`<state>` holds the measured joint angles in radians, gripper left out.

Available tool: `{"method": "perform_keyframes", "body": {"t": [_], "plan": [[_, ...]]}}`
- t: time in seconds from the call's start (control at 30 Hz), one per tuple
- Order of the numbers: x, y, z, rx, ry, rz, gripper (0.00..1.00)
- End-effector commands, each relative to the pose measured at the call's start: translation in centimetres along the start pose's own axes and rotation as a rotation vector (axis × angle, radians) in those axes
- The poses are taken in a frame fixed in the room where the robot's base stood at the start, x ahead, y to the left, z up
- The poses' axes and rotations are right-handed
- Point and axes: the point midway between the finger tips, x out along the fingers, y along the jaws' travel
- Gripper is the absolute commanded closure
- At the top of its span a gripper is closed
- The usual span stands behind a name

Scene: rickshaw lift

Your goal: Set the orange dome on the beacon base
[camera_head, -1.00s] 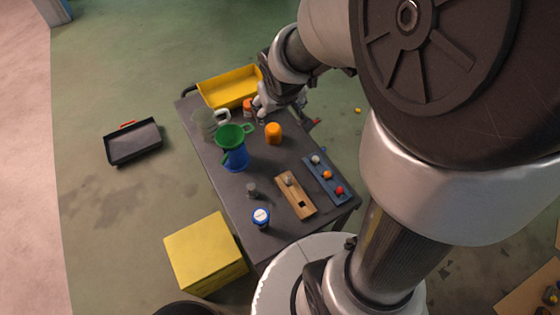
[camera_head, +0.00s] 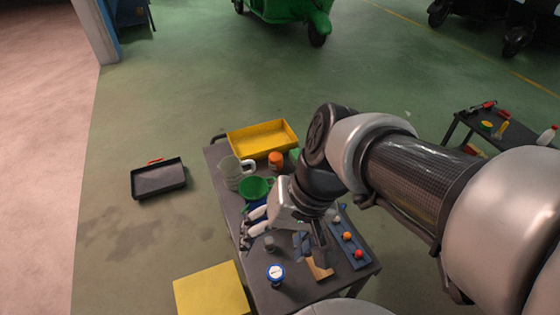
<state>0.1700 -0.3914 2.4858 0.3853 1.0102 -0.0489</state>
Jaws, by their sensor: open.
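The rounded orange piece at the middle of the table one second ago, likely the orange dome, does not show now; my arm covers that spot. Another orange-red piece (camera_head: 276,161) stands by the yellow tray. My gripper (camera_head: 283,239) is open over the table's middle, with fingers spread to either side near the grey cylinder. I see nothing held between them.
The dark table (camera_head: 287,293) also holds a yellow tray (camera_head: 262,139), a clear mug (camera_head: 232,176), a green funnel (camera_head: 254,188), a wooden block (camera_head: 321,270) and a blue strip with coloured balls (camera_head: 357,257). A yellow box (camera_head: 211,292) stands front left.

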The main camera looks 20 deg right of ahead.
Motion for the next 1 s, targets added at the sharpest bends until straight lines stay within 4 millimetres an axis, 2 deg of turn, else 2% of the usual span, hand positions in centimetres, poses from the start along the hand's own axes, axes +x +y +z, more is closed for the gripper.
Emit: {"method": "perform_keyframes", "body": {"t": [0.17, 0.27, 0.37, 0.47, 0.57, 0.67, 0.8, 0.9, 1.0], "plan": [[2.4, -2.2, -2.6, 0.333, -0.187, -0.218, 0.28], [3.5, -2.9, -5.1, 0.525, -0.259, -0.35, 0.28], [4.6, -3.0, -8.2, 0.723, -0.311, -0.486, 0.28], [5.8, -2.0, -11.7, 0.925, -0.341, -0.624, 0.28], [7.2, 0.0, -15.4, 1.134, -0.349, -0.761, 0.28], [9.1, 3.3, -18.8, 1.347, -0.333, -0.894, 0.28], [12.4, 9.6, -22.4, 1.649, -0.27, -1.065, 0.28], [15.1, 14.6, -23.6, 1.847, -0.202, -1.164, 0.28], [17.5, 18.9, -23.7, 2.008, -0.131, -1.233, 0.28]]}}
